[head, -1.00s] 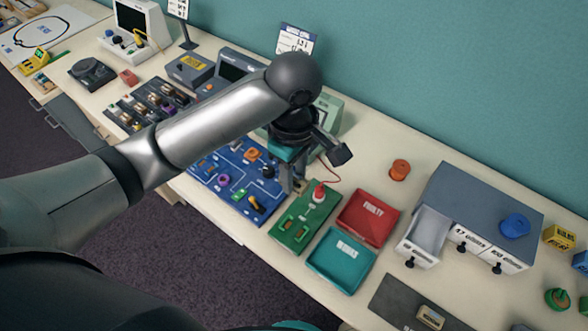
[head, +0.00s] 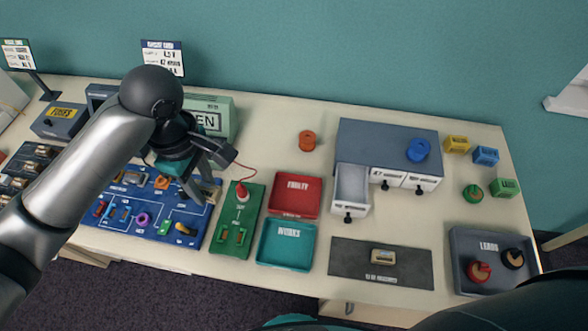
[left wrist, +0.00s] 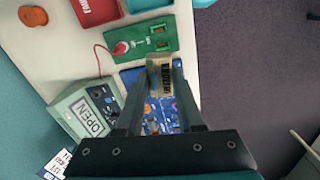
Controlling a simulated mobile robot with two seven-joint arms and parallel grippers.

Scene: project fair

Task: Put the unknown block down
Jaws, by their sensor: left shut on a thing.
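My left gripper (head: 207,190) hangs over the right part of the blue circuit board (head: 100,229). In the left wrist view its fingers (left wrist: 157,100) are shut on the unknown block (left wrist: 160,76), a small beige block with dark lettering on its face. The block is held above the blue board, close to the green test board (left wrist: 145,40). In the head view the block cannot be made out clearly by the fingers. My right gripper is not in view.
The green test board (head: 228,243), red tray (head: 296,212) and teal tray (head: 286,263) stand right of the gripper. A dark mat (head: 350,266) bears another beige block (head: 383,257). A drawer unit (head: 360,135) and leads tray (head: 462,240) are farther right. A green meter (head: 215,105) stands behind.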

